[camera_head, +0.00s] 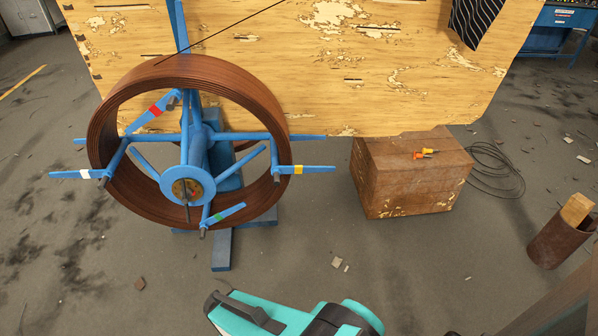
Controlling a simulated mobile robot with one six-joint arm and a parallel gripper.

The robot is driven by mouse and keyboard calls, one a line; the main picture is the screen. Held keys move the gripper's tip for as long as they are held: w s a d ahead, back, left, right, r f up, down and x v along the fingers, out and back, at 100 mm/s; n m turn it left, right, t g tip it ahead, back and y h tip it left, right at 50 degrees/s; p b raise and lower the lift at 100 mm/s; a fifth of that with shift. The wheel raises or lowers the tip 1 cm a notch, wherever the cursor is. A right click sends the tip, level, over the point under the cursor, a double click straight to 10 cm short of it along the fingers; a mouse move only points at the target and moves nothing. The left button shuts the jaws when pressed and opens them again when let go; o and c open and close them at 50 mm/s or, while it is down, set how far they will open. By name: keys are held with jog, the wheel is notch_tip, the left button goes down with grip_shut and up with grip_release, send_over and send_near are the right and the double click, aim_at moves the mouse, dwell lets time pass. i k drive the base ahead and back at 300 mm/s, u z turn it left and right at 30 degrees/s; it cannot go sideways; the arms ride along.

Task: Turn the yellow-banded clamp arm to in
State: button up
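The yellow-banded clamp arm (312,169) is a flat blue bar with a yellow band, at the right side of the blue reel (188,188). It lies about level and sticks out to the right, past the rim of the brown pipe coil (262,110), from a grey pin near the coil's right edge. My gripper (238,310), black on a teal arm, is at the bottom of the view, well below the reel and apart from the clamp arm. Its fingers are not clear enough to tell open from shut.
Other clamp arms have red (157,110), white (82,174) and green (220,217) bands. A worn yellow panel (350,90) stands behind. A rusty box (405,185) with small orange-yellow items is to the right, with a rusty tube (555,240) further right. Floor between is mostly clear.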

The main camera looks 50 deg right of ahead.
aim_at(304, 169)
jog(key=u, duration=0.4)
jog(key=k, duration=1.5)
jog(key=z, duration=0.6)
jog(key=i, duration=1.05)
jog(key=u, duration=0.1)
